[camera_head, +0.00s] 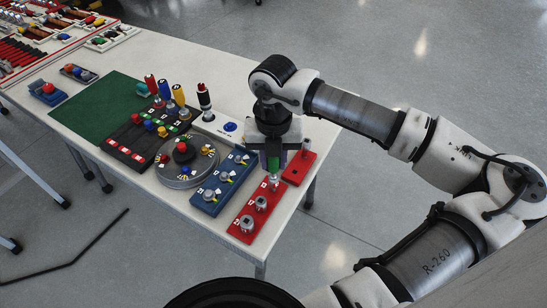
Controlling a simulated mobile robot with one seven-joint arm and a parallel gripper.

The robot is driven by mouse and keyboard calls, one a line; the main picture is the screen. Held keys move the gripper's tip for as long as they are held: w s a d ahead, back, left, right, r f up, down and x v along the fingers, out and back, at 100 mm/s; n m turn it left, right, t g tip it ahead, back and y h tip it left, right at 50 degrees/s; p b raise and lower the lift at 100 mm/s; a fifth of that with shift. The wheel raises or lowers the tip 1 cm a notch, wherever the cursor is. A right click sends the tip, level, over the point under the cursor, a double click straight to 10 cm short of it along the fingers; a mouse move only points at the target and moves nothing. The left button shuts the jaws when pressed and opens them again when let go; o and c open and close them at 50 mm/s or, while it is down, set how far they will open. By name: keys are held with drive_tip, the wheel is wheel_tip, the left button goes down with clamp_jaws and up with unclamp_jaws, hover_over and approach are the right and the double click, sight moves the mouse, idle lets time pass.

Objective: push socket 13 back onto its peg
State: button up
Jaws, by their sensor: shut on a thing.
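The red socket rail (236,236) lies near the table's front corner, with white number labels too small to read surely. Two silver sockets stand upright on it, one near its front end (247,224) and one behind that (261,203). My gripper (273,172) points down over the rail's far end, shut on what I take to be socket 13. A small silver part (273,184) shows just below the fingertips. The fingers hide most of it, so I cannot tell whether it touches its peg.
A blue socket rail (208,206) stands left of the red one. A red block (298,167) sits close right of my gripper. A round grey turntable (187,169), screwdrivers (178,95) and a green mat (98,106) lie further left. The table edge is close at right.

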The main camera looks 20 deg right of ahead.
drive_tip(key=shift+f+b, duration=1.15)
drive_tip(key=shift+b, duration=0.55)
idle(2.0)
drive_tip(key=shift+r+p, duration=0.35)
drive_tip(key=shift+r, duration=0.75)
drive_tip(key=shift+r+p, duration=0.8)
drive_tip(key=shift+r, duration=1.4)
